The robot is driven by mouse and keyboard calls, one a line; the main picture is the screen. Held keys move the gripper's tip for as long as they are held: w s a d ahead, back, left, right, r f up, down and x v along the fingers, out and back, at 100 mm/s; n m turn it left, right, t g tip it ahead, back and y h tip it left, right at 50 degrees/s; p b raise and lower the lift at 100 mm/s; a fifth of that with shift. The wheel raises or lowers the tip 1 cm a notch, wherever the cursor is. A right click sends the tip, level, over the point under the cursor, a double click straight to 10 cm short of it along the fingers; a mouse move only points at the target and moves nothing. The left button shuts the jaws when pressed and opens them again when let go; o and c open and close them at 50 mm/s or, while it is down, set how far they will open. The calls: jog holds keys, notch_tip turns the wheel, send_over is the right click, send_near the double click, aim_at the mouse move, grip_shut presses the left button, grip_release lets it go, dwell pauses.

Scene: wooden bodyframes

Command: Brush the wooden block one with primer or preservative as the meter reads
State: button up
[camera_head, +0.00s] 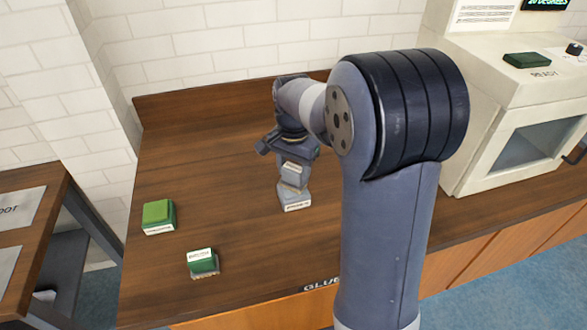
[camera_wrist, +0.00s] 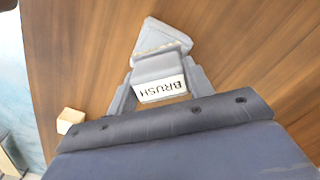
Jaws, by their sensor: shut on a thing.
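My gripper (camera_head: 288,150) is shut on a grey brush (camera_head: 293,188). The brush has a white label reading BRUSH in the wrist view (camera_wrist: 160,72), and its wide end points away from the gripper. In the head view the brush hangs upright at or just above the table; I cannot tell if it touches. The gripper (camera_wrist: 158,88) grips it from both sides. I cannot identify wooden block one, the primer, the preservative or the meter by name in these frames.
Two small green-topped blocks with labels, one at left (camera_head: 158,214) and one nearer the front (camera_head: 203,263), stand on the wooden table (camera_head: 215,150). A cream box (camera_wrist: 70,120) shows in the wrist view. A white machine (camera_head: 470,130) marked READY stands at right.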

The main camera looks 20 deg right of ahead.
aim_at(294, 168)
jog(key=shift+f, duration=0.45)
dwell(1.2)
notch_tip(294, 168, up, 7)
jog(key=p, duration=0.6)
jog(key=shift+r, duration=0.1)
dwell(0.8)
